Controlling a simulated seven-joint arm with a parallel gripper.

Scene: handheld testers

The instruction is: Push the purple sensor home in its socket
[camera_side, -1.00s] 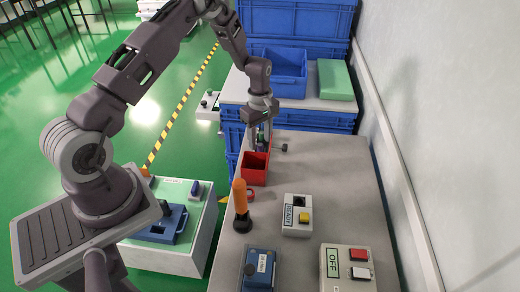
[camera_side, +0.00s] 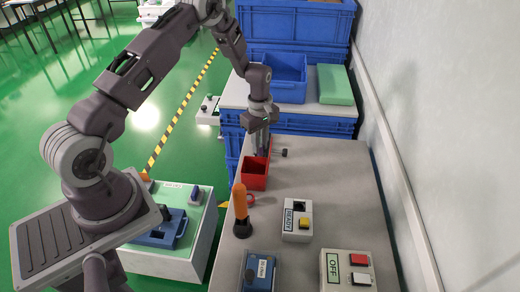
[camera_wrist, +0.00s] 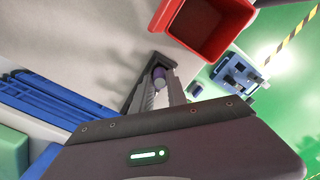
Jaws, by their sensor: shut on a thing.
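My gripper (camera_side: 263,150) is at the far end of the grey table, just behind the red bin. In the wrist view my gripper (camera_wrist: 158,88) has its fingers closed on the purple sensor (camera_wrist: 160,76), a small purple cylinder-like piece with a pale part beside it. The fingers hide much of it. In the side view it is hardly visible. A white tester (camera_side: 298,220) labelled READY has a dark opening and a yellow button. A blue tester (camera_side: 260,270) stands nearer the camera. I cannot tell which one has the sensor's socket.
The red bin (camera_side: 254,176) is close to my fingers; it also shows in the wrist view (camera_wrist: 163,15). An OFF box (camera_side: 346,270) is at front right. Blue crates (camera_side: 275,70) are behind.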

